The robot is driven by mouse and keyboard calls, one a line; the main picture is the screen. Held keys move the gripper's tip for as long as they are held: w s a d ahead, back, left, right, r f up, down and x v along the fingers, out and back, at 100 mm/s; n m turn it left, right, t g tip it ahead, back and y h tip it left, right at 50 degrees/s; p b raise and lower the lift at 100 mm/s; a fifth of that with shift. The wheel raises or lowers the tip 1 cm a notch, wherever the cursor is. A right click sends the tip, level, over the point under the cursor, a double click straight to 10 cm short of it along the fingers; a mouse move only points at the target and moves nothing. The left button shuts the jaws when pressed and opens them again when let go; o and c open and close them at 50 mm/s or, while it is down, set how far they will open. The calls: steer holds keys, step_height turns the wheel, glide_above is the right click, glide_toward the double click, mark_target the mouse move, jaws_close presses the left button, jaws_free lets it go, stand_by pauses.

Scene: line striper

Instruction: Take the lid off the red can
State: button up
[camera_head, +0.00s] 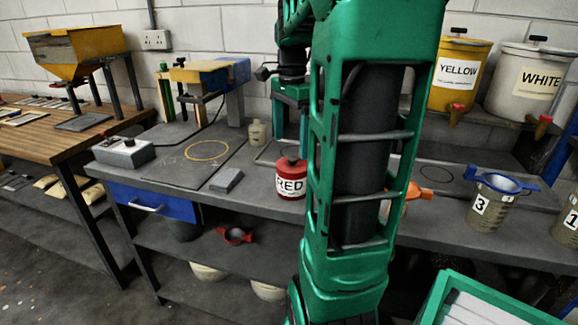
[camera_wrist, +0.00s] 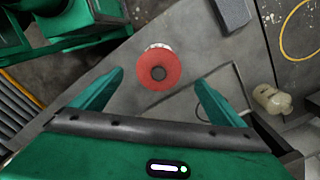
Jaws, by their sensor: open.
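The red can (camera_head: 290,184) stands upright on the grey bench, with a white label reading RED. Its red lid (camera_head: 291,161) with a dark knob is on top. In the wrist view the lid (camera_wrist: 158,69) shows from above as a red disc with a dark centre knob (camera_wrist: 158,73). My gripper (camera_wrist: 160,82) is open, with one green finger on each side of the lid in that view and nothing between them touching. In the head view my green arm hides much of the bench right of the can.
A grey block (camera_head: 226,180) lies left of the can, and a small beige bottle (camera_head: 257,132) stands behind it. A yellow bucket (camera_head: 454,90) and a white bucket (camera_head: 520,95) stand at the back right. Jar 3 (camera_head: 484,212) holds a blue funnel.

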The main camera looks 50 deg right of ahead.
mark_target(292, 158)
steer(key=shift+s+d+f, duration=0.1)
steer(key=shift+d+f, duration=0.05)
steer(key=shift+f, duration=1.35)
steer(key=shift+d+f, duration=0.1)
steer(key=shift+f, duration=1.35)
steer(key=c, duration=1.1)
